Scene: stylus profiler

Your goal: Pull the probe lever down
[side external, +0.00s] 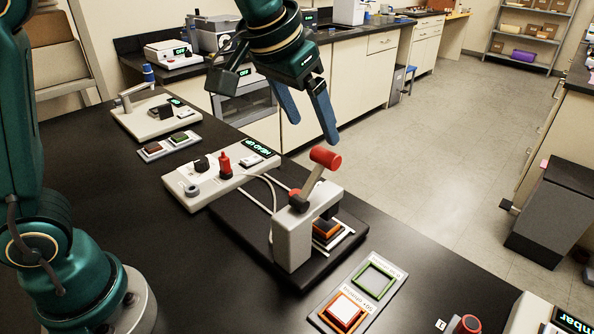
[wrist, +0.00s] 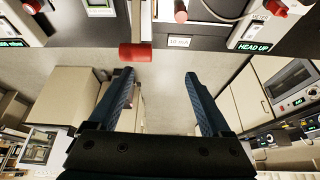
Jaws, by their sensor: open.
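The probe lever (side external: 325,159) is a red cylindrical grip on a tan-grey arm, tilted up from the top of the light grey profiler head (side external: 292,240). My gripper (side external: 312,130) is open and empty above the lever, with its blue fingers pointing down. In the wrist view, the red lever grip (wrist: 135,53) lies just beyond the left fingertip of my gripper (wrist: 160,76). No contact with the lever is clear. An orange-edged sample (side external: 327,230) sits under the head on the dark base.
A control box (side external: 220,178) with a red switch stands behind the profiler; its display reads HEAD UP in the wrist view (wrist: 262,45). A tray with a green frame (side external: 377,279) and an orange-framed sample (side external: 344,311) lies in front. A red button (side external: 468,324) is at the near edge.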

